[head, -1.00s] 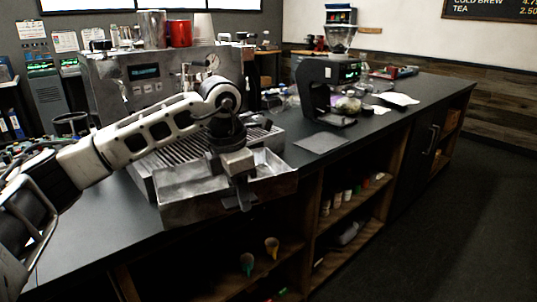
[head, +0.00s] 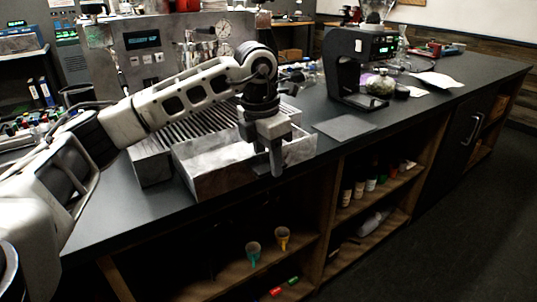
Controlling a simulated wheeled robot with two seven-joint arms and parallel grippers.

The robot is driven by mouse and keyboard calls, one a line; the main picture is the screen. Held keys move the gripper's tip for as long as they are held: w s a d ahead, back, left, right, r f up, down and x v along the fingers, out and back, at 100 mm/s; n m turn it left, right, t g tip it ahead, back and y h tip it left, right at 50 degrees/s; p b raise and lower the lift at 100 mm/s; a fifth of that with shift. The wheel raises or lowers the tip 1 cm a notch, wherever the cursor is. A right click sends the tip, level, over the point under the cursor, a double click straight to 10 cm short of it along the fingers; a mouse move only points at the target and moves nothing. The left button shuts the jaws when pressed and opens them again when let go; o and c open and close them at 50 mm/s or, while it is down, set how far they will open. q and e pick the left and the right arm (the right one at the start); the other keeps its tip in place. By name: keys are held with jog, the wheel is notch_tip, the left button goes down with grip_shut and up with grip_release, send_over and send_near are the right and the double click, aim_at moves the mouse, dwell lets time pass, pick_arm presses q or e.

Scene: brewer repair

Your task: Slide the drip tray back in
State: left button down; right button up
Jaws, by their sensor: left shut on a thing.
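The drip tray (head: 222,181) is a scuffed, open metal box in the head view. The gripper hides part of that wall, and the tray's rear end is hidden under the machine. My right gripper is not in view.
The black counter (head: 115,215) runs along the machine, with open shelves below. A dark flat mat (head: 344,127) lies right of the tray, and a black grinder (head: 358,66) stands behind it. Small parts clutter the counter at left. The floor at right is clear.

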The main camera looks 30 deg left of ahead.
pick_arm(q)
jog(key=shift+f+b, duration=1.25)
jog(key=shift+f, duration=0.6)
jog(key=shift+f+b, duration=0.3)
jog(key=shift+f, duration=0.3)
dwell(1.1)
jog(key=c, duration=0.7)
grip_release()
jog(key=r, duration=0.5)
jog(key=s+r+p, duration=0.1)
jog(key=r, duration=1)
jog(key=shift+s+a+p, duration=0.3)
jog(key=shift+s+a, duration=0.05)
jog(key=shift+a, duration=0.05)
jog(key=shift+d+f, duration=0.1)
jog(key=shift+f, duration=0.05)
